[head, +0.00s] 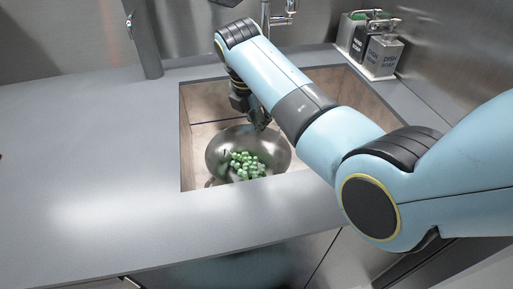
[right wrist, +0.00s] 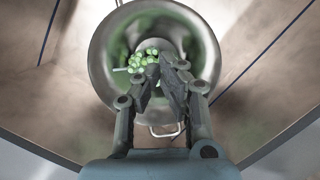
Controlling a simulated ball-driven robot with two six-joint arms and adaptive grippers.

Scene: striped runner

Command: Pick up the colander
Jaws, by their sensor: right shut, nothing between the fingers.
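The colander (head: 219,149) is a shiny metal bowl in the sink, with several small green round items (head: 245,165) in it. In the right wrist view the colander (right wrist: 103,57) shows from above, with a wire handle (right wrist: 166,132) on its near side. My right gripper (head: 259,122) is over the far right rim of the colander in the head view. In the right wrist view its fingers (right wrist: 168,66) are together and empty, over the bowl and hiding part of it. I cannot tell whether they touch it. My left gripper is not in view.
The sink (head: 197,108) has brownish walls around the colander. A metal faucet (head: 281,17) stands behind it. Soap dispensers (head: 383,54) stand on a tray at the back right. The grey counter (head: 95,150) to the left is clear.

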